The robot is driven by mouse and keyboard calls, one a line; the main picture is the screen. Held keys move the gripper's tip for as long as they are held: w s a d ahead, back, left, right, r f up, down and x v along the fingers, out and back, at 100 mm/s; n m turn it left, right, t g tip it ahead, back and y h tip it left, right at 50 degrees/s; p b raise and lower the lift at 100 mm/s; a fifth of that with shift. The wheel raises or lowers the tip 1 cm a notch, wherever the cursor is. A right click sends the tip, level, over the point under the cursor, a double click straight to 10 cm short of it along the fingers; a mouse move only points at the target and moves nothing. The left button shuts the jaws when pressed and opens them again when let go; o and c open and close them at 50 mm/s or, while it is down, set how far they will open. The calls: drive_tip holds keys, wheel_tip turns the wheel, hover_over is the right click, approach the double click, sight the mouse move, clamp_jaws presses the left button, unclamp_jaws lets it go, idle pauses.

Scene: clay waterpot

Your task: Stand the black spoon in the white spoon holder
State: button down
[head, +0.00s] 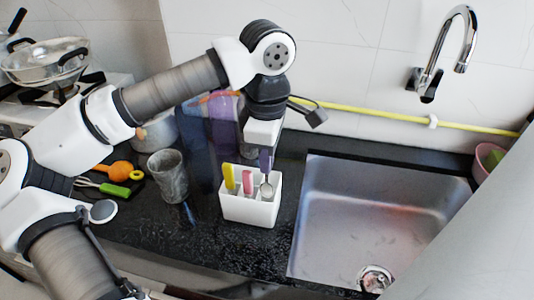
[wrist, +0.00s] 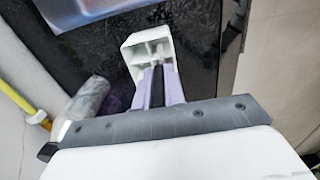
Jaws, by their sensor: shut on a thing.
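The white spoon holder (head: 250,212) stands upright on the dark counter, left of the sink. It shows compartments, with a yellow handle (head: 229,178) and a pink handle (head: 247,182) standing in its left and middle parts. My gripper (head: 266,160) is over its right part, pointing down. In the wrist view my gripper (wrist: 158,90) is shut on a thin dark piece, the black spoon (wrist: 158,84), between its purple fingers. The holder's rim (wrist: 133,45) lies just beyond the fingertips. A round grey shape shows below the fingers in the head view. I cannot tell how deep the spoon sits.
A grey cup (head: 168,176) stands left of the holder. An orange tool (head: 121,169) and a green-handled whisk (head: 113,189) lie farther left. The sink (head: 365,215) is open on the right. A yellow pipe (head: 370,113) runs along the back wall.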

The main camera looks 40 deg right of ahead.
sight(267, 181)
drive_tip(key=shift+f+b, duration=2.2)
drive_tip(key=shift+f, duration=0.6)
drive_tip(key=c, duration=1.4)
unclamp_jaws()
drive_tip(key=shift+r, duration=0.15)
wheel_tip(267, 181, up, 14)
drive_tip(key=shift+f, duration=0.2)
